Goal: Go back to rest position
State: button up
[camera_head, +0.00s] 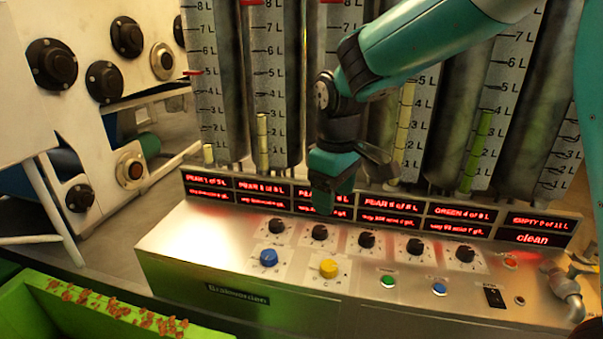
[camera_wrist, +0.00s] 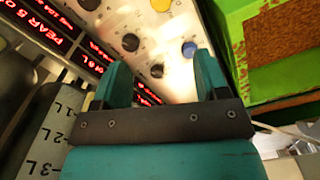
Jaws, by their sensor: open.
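My gripper (camera_head: 331,186) is teal and black and hangs in front of the red-lit displays, above the back of the control panel (camera_head: 185,240). In the wrist view my gripper (camera_wrist: 160,78) shows two teal fingers spread apart with nothing between them. Beyond the fingers lie the panel's black knobs, a yellow knob (camera_wrist: 161,4) and a blue knob (camera_wrist: 189,49). The same yellow knob (camera_head: 328,268) and blue knob (camera_head: 268,257) show in the head view, below the gripper and apart from it. My arm reaches in from the upper right and hides part of the tubes.
Tall marked tubes (camera_head: 268,60) stand behind the panel. A green button (camera_head: 388,281), a blue button (camera_head: 439,289) and a metal tap (camera_head: 566,290) are on the right. A green bin (camera_head: 30,293) with brown bits is at lower left. White machinery (camera_head: 85,30) stands at left.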

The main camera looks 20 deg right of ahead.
jog(key=s+a+r+y, duration=0.2)
jog(key=s, duration=0.9)
jog(key=s+a+r+y, duration=0.1)
jog(key=s+a+y, duration=0.1)
jog(key=s, duration=0.9)
jog(key=shift+s+a+r+m, duration=0.2)
jog(key=shift+a+r+m, duration=0.1)
jog(key=shift+a+r, duration=0.1)
